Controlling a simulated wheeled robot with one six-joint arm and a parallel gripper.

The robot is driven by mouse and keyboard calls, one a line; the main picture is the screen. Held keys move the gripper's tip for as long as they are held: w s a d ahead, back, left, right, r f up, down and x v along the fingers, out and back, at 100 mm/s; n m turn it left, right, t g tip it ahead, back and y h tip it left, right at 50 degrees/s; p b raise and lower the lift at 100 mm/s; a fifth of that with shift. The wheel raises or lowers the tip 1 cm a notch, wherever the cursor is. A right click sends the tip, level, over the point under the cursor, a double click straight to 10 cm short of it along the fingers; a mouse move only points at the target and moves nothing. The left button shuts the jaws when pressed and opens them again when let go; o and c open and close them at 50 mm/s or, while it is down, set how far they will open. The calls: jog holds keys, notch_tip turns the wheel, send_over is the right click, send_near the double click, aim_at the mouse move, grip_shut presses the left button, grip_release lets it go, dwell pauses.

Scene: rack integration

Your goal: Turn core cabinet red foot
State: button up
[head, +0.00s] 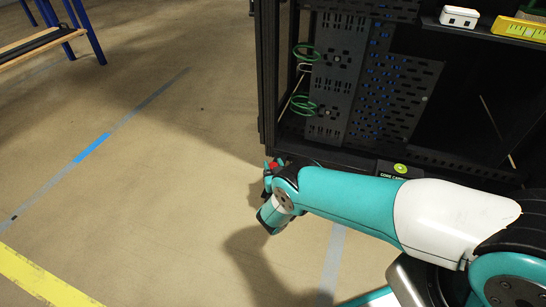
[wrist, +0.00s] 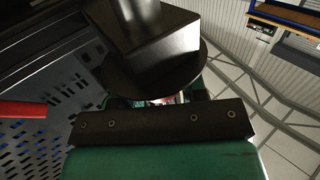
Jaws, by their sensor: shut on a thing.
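The core cabinet (head: 430,165) is a black open rack on the right of the head view, with a green-marked label on its lower edge. My gripper (head: 268,178) is at its lower left corner, mostly hidden behind my wrist. A small red part, the red foot (head: 273,165), shows there at my gripper. In the wrist view, a dark round disc with a block above it (wrist: 150,72) fills the middle, just beyond my gripper (wrist: 160,101). My gripper is shut on the foot; the fingertips and contact are largely hidden by the disc and the black crossbar.
A red bar-like piece (wrist: 22,108) shows at the left of the wrist view, by the perforated panel (wrist: 45,140). Green cable loops (head: 303,105) hang inside the cabinet. A blue-legged bench (head: 85,30) stands far left. The floor between is clear.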

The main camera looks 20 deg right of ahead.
jog(key=shift+a+m+h, duration=0.1)
jog(key=shift+m+h, duration=0.6)
jog(key=shift+h, duration=0.4)
jog(key=m+h+b, duration=0.1)
jog(key=h, duration=0.1)
jog(key=m+g+h+b, duration=0.1)
jog(key=shift+f+m+h, duration=0.3)
jog(key=shift+h, duration=0.1)
jog(key=m+g+h+b, duration=0.2)
jog(key=h+b, duration=0.1)
jog(key=b, duration=0.1)
jog(key=shift+m+h, duration=0.3)
jog(key=shift+r+m+g+h+b, duration=0.1)
jog(key=shift+m+g+h+b, duration=0.2)
jog(key=shift+h+b, duration=0.15)
jog(key=shift+d+r+h, duration=0.15)
jog(key=shift+d+h, duration=0.05)
jog(key=shift+h, duration=0.05)
jog(key=o, duration=0.9)
jog(key=shift+a, duration=0.1)
